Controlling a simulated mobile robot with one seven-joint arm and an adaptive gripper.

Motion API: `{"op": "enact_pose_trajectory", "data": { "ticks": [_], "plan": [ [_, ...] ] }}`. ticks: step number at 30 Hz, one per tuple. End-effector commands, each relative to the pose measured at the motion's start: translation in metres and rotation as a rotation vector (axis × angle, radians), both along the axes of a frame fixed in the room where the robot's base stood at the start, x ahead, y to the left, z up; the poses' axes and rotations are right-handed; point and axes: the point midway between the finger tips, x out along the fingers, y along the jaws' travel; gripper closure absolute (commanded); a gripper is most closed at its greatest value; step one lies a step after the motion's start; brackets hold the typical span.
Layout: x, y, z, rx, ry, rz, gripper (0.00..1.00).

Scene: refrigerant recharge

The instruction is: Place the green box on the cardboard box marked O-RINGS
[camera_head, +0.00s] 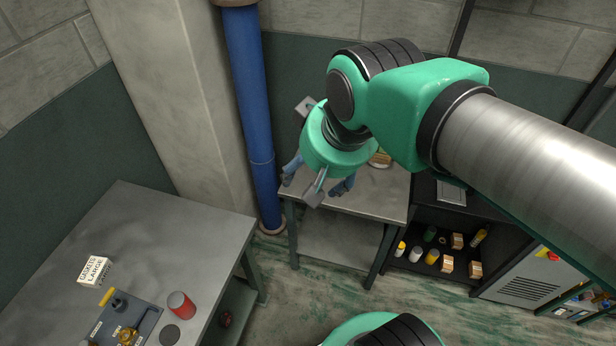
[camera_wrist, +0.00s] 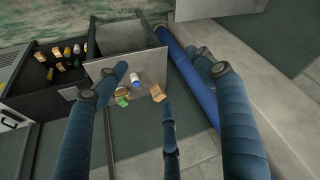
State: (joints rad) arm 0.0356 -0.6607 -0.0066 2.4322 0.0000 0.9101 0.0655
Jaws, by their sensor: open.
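A small green box (camera_wrist: 123,101) lies on the metal table (camera_wrist: 132,66) in the wrist view. A cardboard box (camera_wrist: 158,93) with raised flaps stands to its right; its marking is too small to read, so I cannot tell if it says O-RINGS. In the head view my gripper (camera_head: 317,178) hangs over the left part of the far table (camera_head: 395,200). My arm hides most of that tabletop there, including the green box.
A white jar with a blue band (camera_wrist: 135,78) stands near the green box. A blue pipe (camera_head: 250,110) rises left of the far table. A shelf (camera_head: 425,268) with bottles and small boxes is right. The near-left table (camera_head: 150,235) holds a GASKETS LARGE box (camera_head: 94,270) and red can (camera_head: 181,305).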

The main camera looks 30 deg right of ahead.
Motion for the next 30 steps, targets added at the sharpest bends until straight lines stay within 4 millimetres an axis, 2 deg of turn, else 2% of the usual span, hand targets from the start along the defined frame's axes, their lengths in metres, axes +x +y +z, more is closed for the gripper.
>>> {"op": "enact_pose_trajectory", "data": {
  "ticks": [3,9,23,30],
  "plan": [
    [-0.018,0.007,-0.009,-0.016,-0.015,0.051,0.31],
    [-0.031,0.012,-0.017,-0.029,-0.024,0.091,0.31],
    [-0.031,0.012,-0.021,-0.031,-0.024,0.094,0.31],
    [-0.031,0.012,-0.046,-0.031,-0.024,0.094,0.31]
  ]
}}
